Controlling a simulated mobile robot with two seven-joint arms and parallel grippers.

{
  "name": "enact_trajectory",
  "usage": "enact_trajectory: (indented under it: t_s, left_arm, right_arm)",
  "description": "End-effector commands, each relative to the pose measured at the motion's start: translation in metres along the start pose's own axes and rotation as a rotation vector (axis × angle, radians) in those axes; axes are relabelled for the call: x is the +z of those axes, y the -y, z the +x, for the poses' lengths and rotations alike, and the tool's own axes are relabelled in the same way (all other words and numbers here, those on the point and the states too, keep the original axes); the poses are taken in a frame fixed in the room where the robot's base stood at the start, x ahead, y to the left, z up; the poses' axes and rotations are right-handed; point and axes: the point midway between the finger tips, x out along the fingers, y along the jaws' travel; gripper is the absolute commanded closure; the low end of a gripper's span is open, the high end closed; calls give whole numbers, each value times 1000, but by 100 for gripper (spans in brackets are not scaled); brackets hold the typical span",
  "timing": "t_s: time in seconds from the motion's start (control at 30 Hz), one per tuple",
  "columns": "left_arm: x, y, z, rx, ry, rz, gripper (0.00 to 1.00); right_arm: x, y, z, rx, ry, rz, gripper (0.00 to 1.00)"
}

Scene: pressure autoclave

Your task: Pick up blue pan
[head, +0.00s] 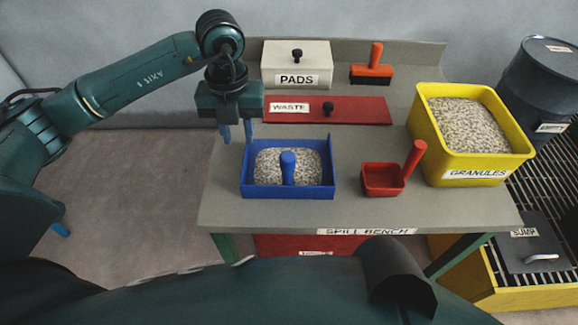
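The blue pan (288,191) is a square, low-walled tray on the left half of the bench. Grey granules fill its middle, and an upright blue handle (288,168) stands near its front. My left gripper (237,133) points down above the pan's back left corner. Its two blue fingers are apart with nothing visible between them. I cannot tell how high the fingers are above the bench. My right gripper is not in view.
The bench (345,212) also holds a white PADS box (275,68), an orange-handled tool (372,68), a red WASTE lid (355,112), a red scoop (382,180) and a yellow GRANULES bin (480,165). A dark drum (543,80) stands at the right. Bare bench lies between pan and scoop.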

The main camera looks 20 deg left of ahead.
Motion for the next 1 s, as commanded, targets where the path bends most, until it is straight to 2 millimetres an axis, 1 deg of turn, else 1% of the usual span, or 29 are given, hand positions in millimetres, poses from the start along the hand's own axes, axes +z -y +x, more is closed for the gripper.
enact_trajectory:
  t_s: [0.03,0.1,0.37,0.5,0.63,0.73,0.93,1.0]
  left_arm:
    - [-1,0,10,1,-4,0,71]
    - [0,0,19,0,-3,-1,71]
    - [-1,2,39,-2,-3,2,71]
    - [-2,3,61,-1,-5,3,71]
    - [-1,3,77,-3,-3,1,71]
    - [-1,3,82,-2,-2,2,71]
    - [-1,3,82,-3,-1,2,71]
    - [-1,3,82,-3,-1,2,77]
  right_arm:
    - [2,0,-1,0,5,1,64]
    - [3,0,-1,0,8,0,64]
    - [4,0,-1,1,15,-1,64]
    - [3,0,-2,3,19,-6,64]
    - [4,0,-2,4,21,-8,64]
    - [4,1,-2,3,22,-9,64]
    - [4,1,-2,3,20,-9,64]
    - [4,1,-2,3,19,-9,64]
